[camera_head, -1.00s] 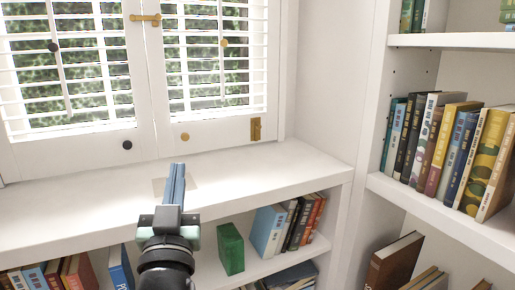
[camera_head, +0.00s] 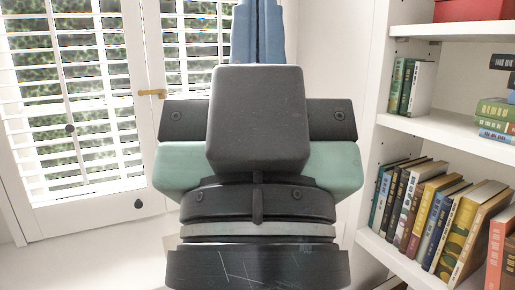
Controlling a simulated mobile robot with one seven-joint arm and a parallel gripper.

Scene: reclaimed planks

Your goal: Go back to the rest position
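My gripper (camera_head: 257,28) fills the middle of the view, very close to the camera and pointing up. Its two blue fingers stand side by side with only a thin line between them, so it looks shut. The fingertips run out of the top of the frame. No object shows between the fingers. The dark housing and green sides of the gripper hide much of the window and the low shelf behind.
A white shuttered window (camera_head: 75,110) is behind on the left. A white bookcase (camera_head: 440,128) with rows of books (camera_head: 435,215) stands on the right. A red box (camera_head: 470,10) is on its upper shelf. The white ledge (camera_head: 90,255) at lower left looks bare.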

